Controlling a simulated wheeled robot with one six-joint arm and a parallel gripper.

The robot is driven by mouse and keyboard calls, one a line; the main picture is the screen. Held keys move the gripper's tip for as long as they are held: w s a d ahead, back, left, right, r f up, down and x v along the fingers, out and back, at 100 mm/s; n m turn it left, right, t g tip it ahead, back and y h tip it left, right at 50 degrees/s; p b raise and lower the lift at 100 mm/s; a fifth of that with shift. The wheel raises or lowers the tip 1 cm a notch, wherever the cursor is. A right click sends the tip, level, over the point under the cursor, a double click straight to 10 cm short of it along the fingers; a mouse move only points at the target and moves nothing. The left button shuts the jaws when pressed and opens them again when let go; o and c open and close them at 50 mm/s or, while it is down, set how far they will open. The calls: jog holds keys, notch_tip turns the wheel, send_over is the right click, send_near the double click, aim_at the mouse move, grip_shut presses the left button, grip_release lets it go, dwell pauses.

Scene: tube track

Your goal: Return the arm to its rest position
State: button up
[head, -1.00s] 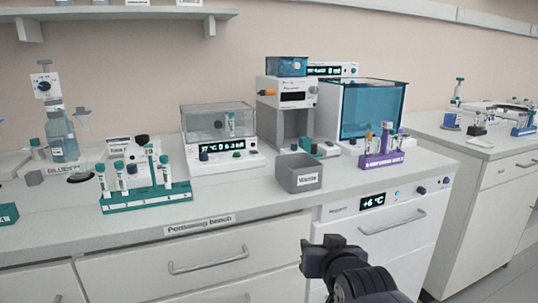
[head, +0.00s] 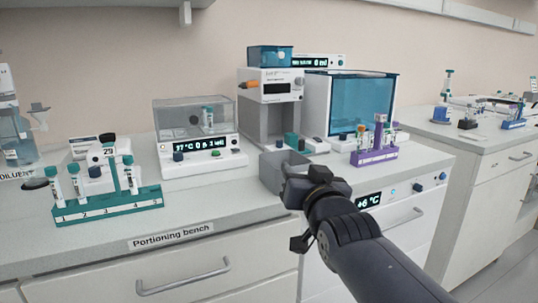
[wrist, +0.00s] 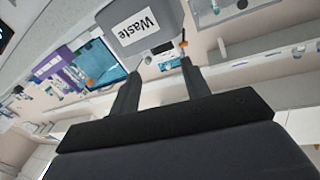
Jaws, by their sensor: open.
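My arm reaches up from the lower right of the head view, and its dark end is in front of the bench edge, overlapping the grey waste bin. In the wrist view my gripper (wrist: 161,55) has its two dark fingers apart with nothing between them. The grey waste bin (wrist: 140,28), labelled "Waste", shows just beyond the fingertips, at an angle. The bin also shows in the head view (head: 272,172), partly hidden behind my arm's end. I cannot tell from these frames how far the fingers are from the bin.
A teal tube rack (head: 110,205) stands on the left of the bench and a purple rack (head: 376,156) on the right. A heater block with a clear lid (head: 195,140) and a blue-windowed cabinet (head: 350,108) stand behind. Bare bench lies between the teal rack and the bin.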

jog(key=shift+w+d+r+t+b, duration=0.1)
jog(key=shift+w+r+t+b, duration=0.3)
jog(key=shift+w, duration=0.3)
